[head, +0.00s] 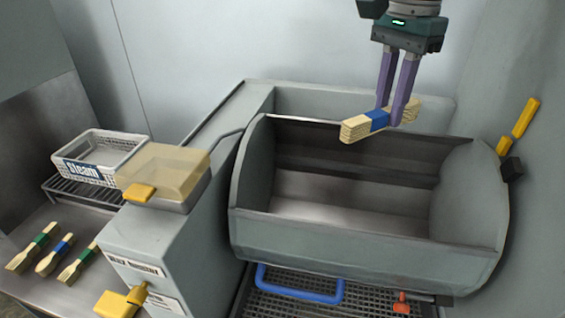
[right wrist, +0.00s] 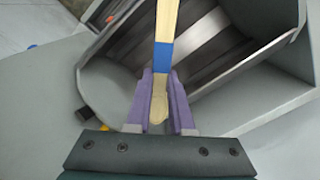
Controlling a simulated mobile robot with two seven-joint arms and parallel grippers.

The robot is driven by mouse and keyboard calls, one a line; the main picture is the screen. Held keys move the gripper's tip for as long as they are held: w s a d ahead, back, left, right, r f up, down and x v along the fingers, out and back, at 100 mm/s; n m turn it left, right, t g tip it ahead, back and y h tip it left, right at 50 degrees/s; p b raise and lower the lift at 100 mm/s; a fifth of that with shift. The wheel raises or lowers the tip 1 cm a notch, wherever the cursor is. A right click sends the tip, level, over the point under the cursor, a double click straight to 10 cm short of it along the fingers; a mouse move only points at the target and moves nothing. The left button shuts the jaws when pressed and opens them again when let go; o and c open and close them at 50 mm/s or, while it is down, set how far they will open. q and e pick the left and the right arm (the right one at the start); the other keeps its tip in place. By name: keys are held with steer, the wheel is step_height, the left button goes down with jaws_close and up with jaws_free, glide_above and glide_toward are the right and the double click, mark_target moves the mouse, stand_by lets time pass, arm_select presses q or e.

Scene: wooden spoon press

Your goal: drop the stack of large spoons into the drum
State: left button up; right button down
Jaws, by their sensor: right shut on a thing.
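A stack of pale wooden spoons (head: 355,129) with a blue band around its middle is held in my right gripper (head: 391,118). The purple fingers are shut on the stack near the band. In the head view the stack hangs above the back rim of the open grey drum (head: 370,247). In the right wrist view the stack (right wrist: 168,25) points away between the fingers (right wrist: 160,100), with the drum's inside (right wrist: 205,45) beyond it. The part of the drum's inside that shows looks empty. My left gripper is not in view.
Three banded bundles (head: 55,254), two green and one blue, lie on the left counter. A white basket labelled Steam (head: 100,150) stands on a rack behind them. A box with a yellowish lid (head: 163,167) sits left of the drum. A blue handle (head: 300,287) is below the drum, yellow handles (head: 525,118) at right.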

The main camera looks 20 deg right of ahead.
steer(key=c, duration=0.7)
jaws_free()
step_height(320, 180, up, 10)
steer(key=b, duration=0.1)
steer(key=shift+b, duration=0.4)
